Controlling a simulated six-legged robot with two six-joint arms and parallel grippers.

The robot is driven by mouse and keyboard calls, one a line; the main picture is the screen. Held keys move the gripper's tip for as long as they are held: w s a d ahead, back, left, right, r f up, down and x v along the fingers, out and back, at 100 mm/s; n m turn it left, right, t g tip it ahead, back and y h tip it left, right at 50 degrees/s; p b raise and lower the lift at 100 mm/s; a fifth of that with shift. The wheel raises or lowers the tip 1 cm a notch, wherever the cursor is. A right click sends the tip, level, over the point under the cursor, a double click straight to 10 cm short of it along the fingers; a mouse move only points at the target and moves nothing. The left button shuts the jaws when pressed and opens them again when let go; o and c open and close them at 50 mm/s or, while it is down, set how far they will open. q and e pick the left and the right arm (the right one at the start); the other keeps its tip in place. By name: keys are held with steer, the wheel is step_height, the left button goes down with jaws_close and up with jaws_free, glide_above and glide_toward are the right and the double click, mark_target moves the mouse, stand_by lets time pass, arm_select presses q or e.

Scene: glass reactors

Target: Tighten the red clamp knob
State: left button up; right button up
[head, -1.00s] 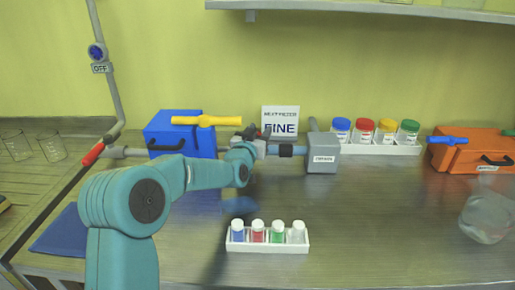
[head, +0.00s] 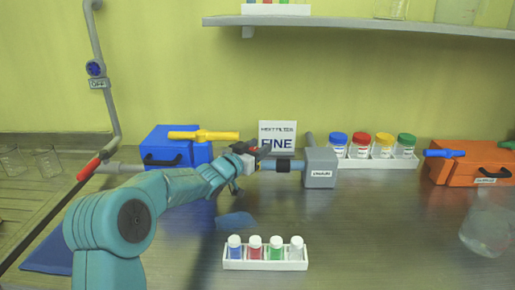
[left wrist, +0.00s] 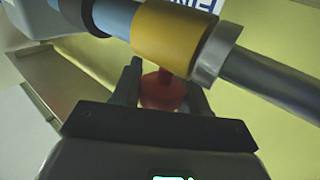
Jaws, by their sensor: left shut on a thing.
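The red clamp knob (left wrist: 160,92) hangs on a short stem under a yellow clamp collar (left wrist: 172,32) on a grey and blue pipe. My left gripper (left wrist: 165,84) is shut on the knob, with one dark finger on each side of it. In the head view my left gripper (head: 254,152) is at the pipe, between the blue box (head: 175,152) and the grey labelled block (head: 320,167). The knob and collar cannot be made out clearly there. My right gripper is not in view.
A sign reading FINE (head: 277,135) stands behind the pipe. A white rack of small vials (head: 265,265) stands in front. A rack of coloured-lid jars (head: 375,162), an orange box (head: 470,165) and a clear glass vessel (head: 487,225) are to the right. A shelf (head: 360,24) runs above.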

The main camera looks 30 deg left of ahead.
arm_select(q)
steer(key=shift+r, duration=0.2)
steer(key=o, duration=1)
steer(key=shift+f+n+y, duration=0.2)
steer(key=shift+n+y, duration=0.1)
steer(key=shift+y, duration=0.2)
